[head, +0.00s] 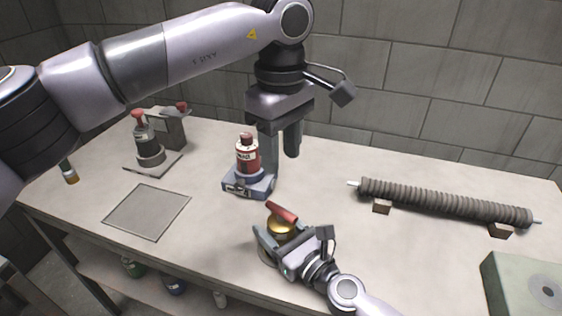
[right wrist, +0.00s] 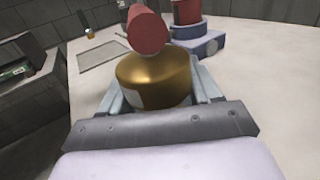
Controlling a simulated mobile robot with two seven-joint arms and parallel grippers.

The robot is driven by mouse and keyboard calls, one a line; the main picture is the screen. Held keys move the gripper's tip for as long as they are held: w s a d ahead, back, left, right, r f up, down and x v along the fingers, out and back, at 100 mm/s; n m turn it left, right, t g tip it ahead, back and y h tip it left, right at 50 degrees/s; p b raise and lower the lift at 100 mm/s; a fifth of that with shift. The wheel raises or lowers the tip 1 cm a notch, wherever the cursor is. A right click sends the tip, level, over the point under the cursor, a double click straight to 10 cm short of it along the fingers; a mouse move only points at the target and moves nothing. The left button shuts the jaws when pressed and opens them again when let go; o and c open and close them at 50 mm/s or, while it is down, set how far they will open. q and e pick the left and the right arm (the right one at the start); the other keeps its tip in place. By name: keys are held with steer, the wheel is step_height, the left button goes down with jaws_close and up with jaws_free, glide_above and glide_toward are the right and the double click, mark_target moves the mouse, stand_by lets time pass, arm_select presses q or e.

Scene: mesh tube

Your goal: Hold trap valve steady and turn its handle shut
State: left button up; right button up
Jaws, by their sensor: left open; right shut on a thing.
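The trap valve has a round brass body (head: 281,227) with a pale label and a red bar-shaped handle (head: 282,212) across its top. It stands upright near the table's front edge; in the right wrist view its brass body (right wrist: 153,80) and red handle (right wrist: 148,28) fill the middle. My right gripper (head: 280,240) is shut on the brass body, with a finger on either side. My left gripper (head: 281,168) is open and empty, pointing down behind the valve, beside a red bottle. The valve's base is mostly hidden by my right gripper.
The red bottle (head: 247,157) stands on a blue-grey base (head: 239,188) close to the left gripper. A grey device with red knobs (head: 150,150) and a flat square plate (head: 147,212) are left. A ribbed tube (head: 445,200) rests on blocks at right; a green box (head: 525,285) is front right.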

stand_by(0.3)
steer(key=o, duration=1.3)
steer(key=shift+c, duration=0.2)
